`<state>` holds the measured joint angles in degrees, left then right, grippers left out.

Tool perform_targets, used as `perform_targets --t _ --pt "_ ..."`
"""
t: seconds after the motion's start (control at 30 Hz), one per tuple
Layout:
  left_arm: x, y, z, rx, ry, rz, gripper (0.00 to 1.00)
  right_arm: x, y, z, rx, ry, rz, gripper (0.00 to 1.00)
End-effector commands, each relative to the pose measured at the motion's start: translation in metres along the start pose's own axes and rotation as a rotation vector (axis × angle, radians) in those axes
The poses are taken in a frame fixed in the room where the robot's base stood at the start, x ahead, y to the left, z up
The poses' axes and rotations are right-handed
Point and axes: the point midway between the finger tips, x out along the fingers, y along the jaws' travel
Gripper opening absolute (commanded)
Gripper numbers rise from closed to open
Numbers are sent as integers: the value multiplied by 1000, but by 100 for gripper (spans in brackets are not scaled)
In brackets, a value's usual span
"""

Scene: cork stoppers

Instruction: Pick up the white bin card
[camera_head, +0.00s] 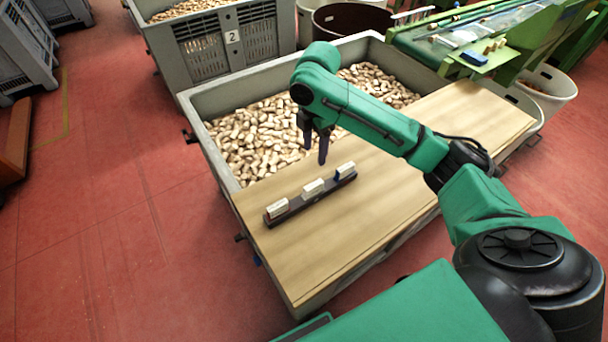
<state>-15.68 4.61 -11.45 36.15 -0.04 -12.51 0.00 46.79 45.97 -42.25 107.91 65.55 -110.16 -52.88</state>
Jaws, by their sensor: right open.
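A dark narrow rack (297,206) lies on the wooden board and holds three small pale cards upright in a row. The middle card (313,188) looks plain white and is likely the white bin card. The left card (277,208) shows a reddish edge, and the right card (346,170) shows a dark blue edge. My right gripper (315,155) points down, open and empty, above the crate's inner edge, just behind the middle and right cards in the picture. It appears apart from all the cards. My left gripper is not in view.
The wooden board (400,170) covers the near part of a grey crate (215,160) full of corks (255,140). A second crate (232,60) marked 2 stands behind. A green conveyor (490,45) is at the upper right. The board around the rack is clear.

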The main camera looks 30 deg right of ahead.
Motion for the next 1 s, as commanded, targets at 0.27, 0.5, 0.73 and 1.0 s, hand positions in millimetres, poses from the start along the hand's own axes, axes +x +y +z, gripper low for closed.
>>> perform_targets --t 0.27,0.5,0.73,1.0 --pt "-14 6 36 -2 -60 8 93 66 -2 0 2 -1 -6 60" --pt "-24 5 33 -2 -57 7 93 101 -2 0 2 0 -5 60" --pt "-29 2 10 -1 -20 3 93 139 -1 1 1 -2 -1 60" --pt "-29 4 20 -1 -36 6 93 140 -1 1 1 -2 0 29"
